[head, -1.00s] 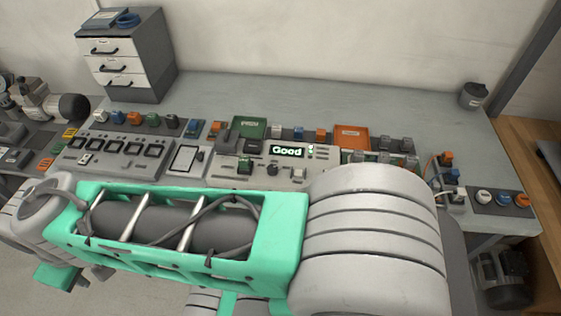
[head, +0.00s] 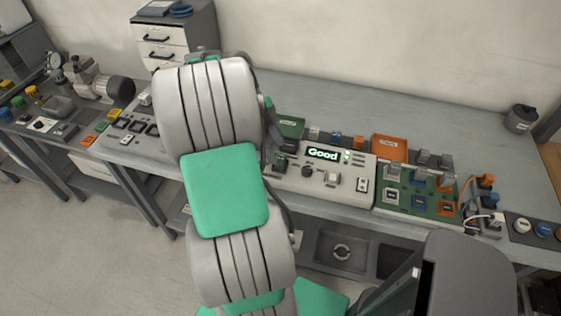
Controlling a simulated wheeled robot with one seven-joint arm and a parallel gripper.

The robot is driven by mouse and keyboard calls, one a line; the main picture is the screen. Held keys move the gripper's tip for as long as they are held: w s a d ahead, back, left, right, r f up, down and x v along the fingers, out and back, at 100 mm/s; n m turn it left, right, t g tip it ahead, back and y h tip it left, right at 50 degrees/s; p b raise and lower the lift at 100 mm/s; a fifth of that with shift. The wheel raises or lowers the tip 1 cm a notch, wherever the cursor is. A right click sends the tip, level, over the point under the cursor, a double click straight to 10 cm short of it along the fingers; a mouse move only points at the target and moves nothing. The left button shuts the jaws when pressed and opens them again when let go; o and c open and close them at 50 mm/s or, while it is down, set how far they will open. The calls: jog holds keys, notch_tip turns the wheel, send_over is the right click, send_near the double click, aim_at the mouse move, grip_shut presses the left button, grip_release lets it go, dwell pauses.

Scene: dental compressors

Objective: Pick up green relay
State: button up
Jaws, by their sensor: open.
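A small dark green relay (head: 280,163) sits on the left part of the light test panel (head: 325,184), just right of my raised arm. The panel's display (head: 323,153) reads "Good". My gripper (head: 412,284) shows in part as a dark grey body at the lower right, close to the camera. It is open and well apart from the relay, and its fingertips are not clearly seen. My arm hides the left stretch of the bench, including part of the back row of relays.
A green tray (head: 291,127) and an orange tray (head: 389,147) lie behind the panel. A green board (head: 405,208) with relays is to its right. Wires stand near the orange connector (head: 487,180). Drawers (head: 168,45) stand at the back left.

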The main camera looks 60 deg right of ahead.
aim_at(279, 156)
jog(key=x, duration=0.3)
jog(key=shift+s+f, duration=0.1)
jog(key=shift+s, duration=0.05)
grip_shut()
dwell(0.3)
